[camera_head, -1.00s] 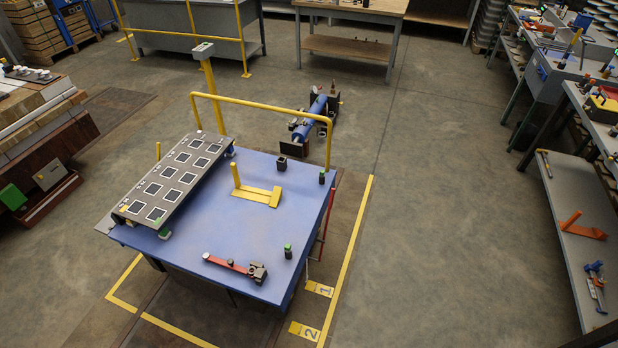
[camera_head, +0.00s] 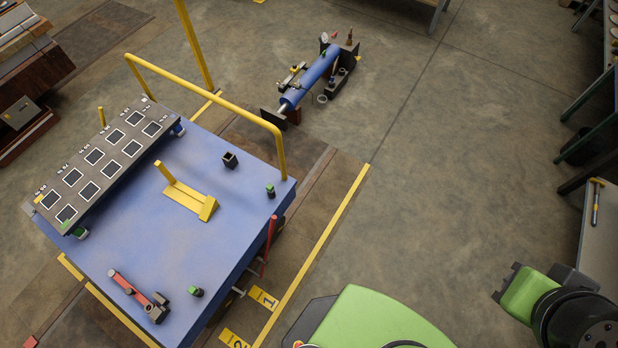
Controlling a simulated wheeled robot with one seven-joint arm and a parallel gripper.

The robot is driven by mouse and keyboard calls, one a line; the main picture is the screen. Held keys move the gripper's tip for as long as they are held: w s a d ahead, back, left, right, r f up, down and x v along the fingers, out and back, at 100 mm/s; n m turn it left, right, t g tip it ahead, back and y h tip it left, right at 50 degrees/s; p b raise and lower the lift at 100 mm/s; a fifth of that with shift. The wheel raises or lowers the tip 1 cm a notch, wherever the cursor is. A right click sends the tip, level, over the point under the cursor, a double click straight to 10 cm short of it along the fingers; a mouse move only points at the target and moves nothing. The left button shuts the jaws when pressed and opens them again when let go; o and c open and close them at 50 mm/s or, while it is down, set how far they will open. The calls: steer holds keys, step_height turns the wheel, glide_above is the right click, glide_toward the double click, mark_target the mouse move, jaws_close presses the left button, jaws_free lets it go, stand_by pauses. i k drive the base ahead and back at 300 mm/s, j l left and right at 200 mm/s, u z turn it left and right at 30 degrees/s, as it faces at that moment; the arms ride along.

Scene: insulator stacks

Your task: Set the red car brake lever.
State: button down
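A blue-topped cart (camera_head: 150,235) stands at the left in the head view. A thin red upright lever (camera_head: 270,240) is at its right side, near a small grey rod and the yellow floor mark 1; it leans slightly, and its lower end is hard to see. A separate red bar with a dark clamp (camera_head: 130,289) lies on the cart top near the front. My arm's green and black end (camera_head: 518,291) is at the lower right, well apart from the cart and the lever. Its fingers cannot be made out clearly, and nothing held is visible.
A yellow rail (camera_head: 205,93) arches over the cart's back edge. A blue cylinder unit (camera_head: 312,80) stands on the floor behind. A bench (camera_head: 598,225) is at the right edge. The floor between cart and bench is open. My green base shows at the bottom.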

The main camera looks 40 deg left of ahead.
mark_target(270, 230)
steer(key=i+u, duration=0.15)
steer(key=i, duration=0.9)
steer(key=i+u, duration=0.1)
steer(key=i, duration=1)
steer(key=i+z, duration=0.25)
steer(key=z, duration=5.65)
